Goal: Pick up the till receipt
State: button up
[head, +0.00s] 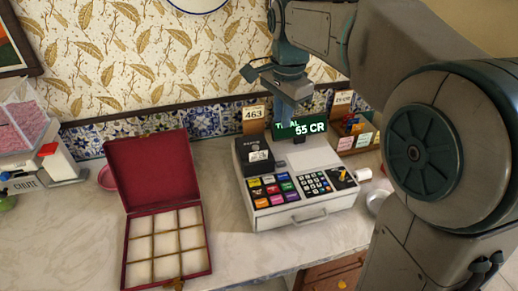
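A small white printed slip (258,156), which looks like the till receipt, shows at the front of the black printer (254,144). The printer sits on the left top of the grey till (300,200). My gripper (285,112) points down from above, near the till's back and the green display, up and to the right of the slip. It looks apart from the slip. Its fingertips are small and unclear here, so I cannot tell whether they are open or shut.
The till's green display (301,129) stands close to my gripper. A red box (208,247) lies open on the left, its compartments pale. A small rack of cards (357,138) and a white roll (363,174) are on the right. The counter between box and till is clear.

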jog(key=w+a+f+m+g+b, duration=0.1)
jog(key=w+a+f+m, duration=0.1)
jog(key=w+a+m, duration=0.3)
send_over(259, 158)
notch_tip(259, 158, down, 9)
notch_tip(259, 158, down, 4)
jog(key=shift+r+n+p, duration=0.1)
jog(key=shift+n+p, duration=0.3)
jog(key=shift+p, duration=0.15)
jog(key=shift+f, duration=0.55)
grip_shut()
